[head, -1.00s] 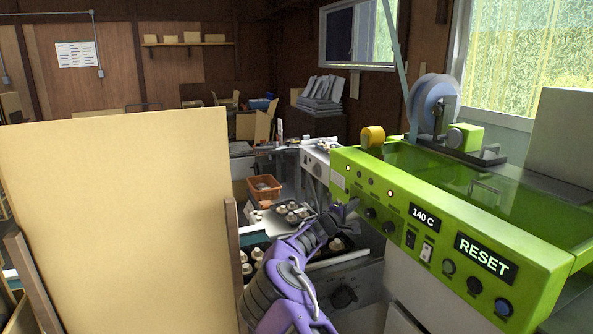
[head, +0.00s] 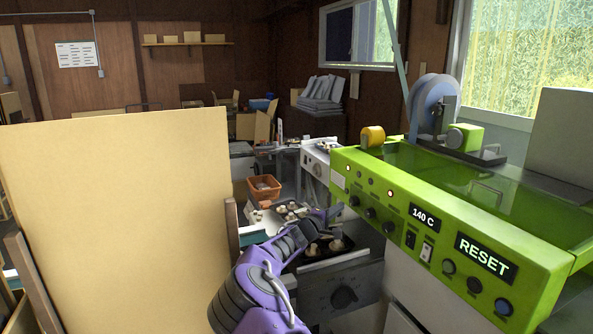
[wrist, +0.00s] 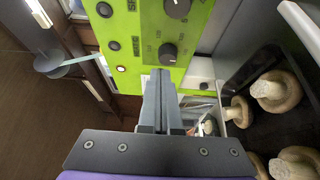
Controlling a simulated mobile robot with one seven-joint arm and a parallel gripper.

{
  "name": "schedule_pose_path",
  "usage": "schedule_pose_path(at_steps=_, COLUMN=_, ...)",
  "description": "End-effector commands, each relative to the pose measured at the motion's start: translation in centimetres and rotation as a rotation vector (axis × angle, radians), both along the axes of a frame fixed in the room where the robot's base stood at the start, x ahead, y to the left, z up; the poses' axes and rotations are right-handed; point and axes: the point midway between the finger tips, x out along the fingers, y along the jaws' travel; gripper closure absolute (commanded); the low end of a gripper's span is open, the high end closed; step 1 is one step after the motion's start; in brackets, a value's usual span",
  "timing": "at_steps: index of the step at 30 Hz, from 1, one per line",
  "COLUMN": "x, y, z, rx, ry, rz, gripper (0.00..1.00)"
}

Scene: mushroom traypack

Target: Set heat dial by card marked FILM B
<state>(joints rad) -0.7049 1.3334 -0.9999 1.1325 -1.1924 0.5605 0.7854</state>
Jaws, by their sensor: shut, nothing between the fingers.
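The green sealing machine (head: 420,195) stands at right with a row of black knobs on its front panel. Its display (head: 425,219) reads 140 C. In the wrist view a black dial (wrist: 168,53) with a printed number scale lies just beyond my fingertips, and a second dial (wrist: 177,7) is at the top edge. My gripper (head: 331,212) is left of the panel in the head view, shut and empty. In the wrist view its fingers (wrist: 162,78) are together, pointing at the panel; contact cannot be told. No card legibly marked FILM B shows; a small pale label (head: 339,181) is unreadable.
A RESET sign (head: 486,257) and switches are on the panel's right. Mushrooms (wrist: 276,90) lie beside the gripper. A tall tan board (head: 115,210) blocks the left. An orange basket (head: 264,188) is behind.

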Motion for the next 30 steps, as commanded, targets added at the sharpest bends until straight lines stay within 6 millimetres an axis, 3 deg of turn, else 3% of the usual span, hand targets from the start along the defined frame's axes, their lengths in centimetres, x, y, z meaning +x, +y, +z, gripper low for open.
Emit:
schedule_pose_path(at_steps=12, x=-0.1, y=0.5, z=-2.4, rx=0.002, ry=0.006, rz=-0.006, gripper=1.0)
schedule_pose_path(at_steps=17, x=0.0, y=0.6, z=-2.5, rx=0.001, ry=-0.001, rz=-0.001, gripper=1.0)
schedule_pose_path(at_steps=30, x=1.9, y=-4.0, z=-3.0, rx=0.0, ry=-0.003, rz=-0.002, gripper=1.0)
